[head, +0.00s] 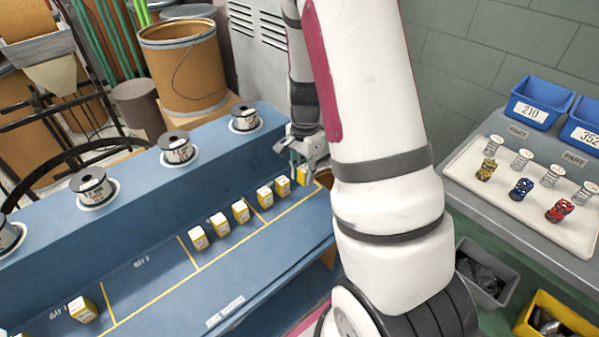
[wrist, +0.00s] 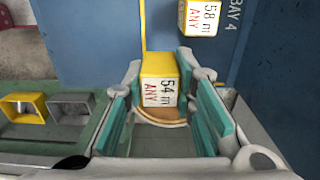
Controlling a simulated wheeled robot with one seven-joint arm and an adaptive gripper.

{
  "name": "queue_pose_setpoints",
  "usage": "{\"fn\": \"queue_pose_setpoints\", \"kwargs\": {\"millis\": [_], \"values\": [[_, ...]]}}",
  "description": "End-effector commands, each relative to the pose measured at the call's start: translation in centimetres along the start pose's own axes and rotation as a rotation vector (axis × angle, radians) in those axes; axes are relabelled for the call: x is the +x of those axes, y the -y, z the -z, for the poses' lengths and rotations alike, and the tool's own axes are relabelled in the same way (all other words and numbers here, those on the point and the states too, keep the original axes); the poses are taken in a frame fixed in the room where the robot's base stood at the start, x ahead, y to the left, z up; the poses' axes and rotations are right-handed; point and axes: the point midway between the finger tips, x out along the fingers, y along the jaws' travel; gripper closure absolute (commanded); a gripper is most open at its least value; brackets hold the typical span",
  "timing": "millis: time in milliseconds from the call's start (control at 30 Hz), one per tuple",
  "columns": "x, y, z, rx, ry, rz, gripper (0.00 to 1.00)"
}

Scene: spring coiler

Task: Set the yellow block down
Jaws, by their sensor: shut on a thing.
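The yellow block (wrist: 158,66) has a white face reading "54 m ANY" in the wrist view. It sits between the teal-lined fingers of my gripper (wrist: 157,75), which is shut on it. In the head view my gripper (head: 303,160) points down at the far right end of the blue bench (head: 150,285), and the yellow block (head: 302,177) shows just under the fingers. I cannot tell whether its underside touches the bench. A similar block (wrist: 202,18) reading "58 m ANY" lies apart from it, near the "BAY 4" lettering.
Several yellow-and-white blocks (head: 240,212) stand in a row along the bench, with one (head: 82,310) alone at lower left. Wire spools (head: 177,150) sit on the raised ledge behind. A round tan rim (wrist: 163,117) shows below the held block. My arm hides the bench's right side.

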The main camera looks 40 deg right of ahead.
Motion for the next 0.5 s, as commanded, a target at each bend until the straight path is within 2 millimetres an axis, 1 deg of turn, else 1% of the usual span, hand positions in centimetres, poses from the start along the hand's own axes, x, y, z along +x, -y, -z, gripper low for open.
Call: {"fn": "queue_pose_setpoints", "kwargs": {"millis": [33, 100, 200, 367, 500], "values": [[0.2, 1.0, 0.4, -0.002, -0.001, 0.000, 1.00], [0.3, 2.1, 0.8, -0.002, -0.001, 0.000, 1.00], [0.3, 3.2, 1.1, -0.001, 0.000, 0.000, 1.00], [0.8, 3.6, 1.3, 0.001, 0.001, -0.002, 1.00], [2.5, 3.5, 1.2, 0.000, 0.002, -0.005, 1.00]]}}
